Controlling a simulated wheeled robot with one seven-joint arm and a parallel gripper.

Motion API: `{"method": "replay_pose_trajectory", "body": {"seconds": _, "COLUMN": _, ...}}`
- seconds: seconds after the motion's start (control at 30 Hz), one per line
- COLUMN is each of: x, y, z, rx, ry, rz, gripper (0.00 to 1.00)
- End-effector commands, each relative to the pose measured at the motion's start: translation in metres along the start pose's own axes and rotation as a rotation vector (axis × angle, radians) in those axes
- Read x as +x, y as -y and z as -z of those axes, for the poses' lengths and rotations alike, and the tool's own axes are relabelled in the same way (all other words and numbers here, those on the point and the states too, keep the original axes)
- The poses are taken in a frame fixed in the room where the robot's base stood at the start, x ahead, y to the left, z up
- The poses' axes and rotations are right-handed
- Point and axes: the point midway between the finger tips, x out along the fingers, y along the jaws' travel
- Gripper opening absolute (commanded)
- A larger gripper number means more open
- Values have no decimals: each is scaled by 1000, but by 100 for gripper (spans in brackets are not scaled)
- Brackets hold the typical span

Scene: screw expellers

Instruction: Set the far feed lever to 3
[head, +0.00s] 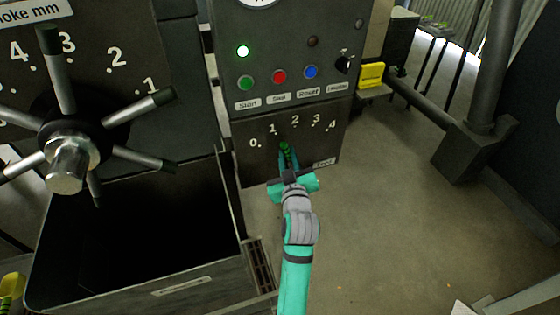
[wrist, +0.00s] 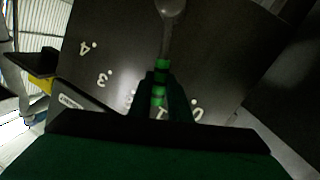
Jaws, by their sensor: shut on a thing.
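The far feed lever (head: 284,147) is a slim lever with bright green bands, in front of a dark panel (head: 246,167) marked 0 to 4. The wrist view shows the lever (wrist: 166,42) more closely, its grey shaft rising to a rounded end at the top. It points close to the 1; the exact setting cannot be told because the fingers cover part of it. My gripper (head: 288,160) is shut on the lever, with both fingers around its green-banded part, as the wrist view also shows (wrist: 161,93).
Above the lever is a control panel with green (head: 246,83), red and blue buttons and a lit green lamp (head: 243,51). A large spoked handwheel (head: 68,165) and a dark open bin (head: 130,225) are at left.

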Motion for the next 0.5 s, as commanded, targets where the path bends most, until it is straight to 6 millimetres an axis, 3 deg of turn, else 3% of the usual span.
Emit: {"method": "replay_pose_trajectory", "body": {"seconds": 0.5, "x": 12, "y": -55, "z": -9, "rx": 454, "ry": 91, "rz": 81, "gripper": 0}}
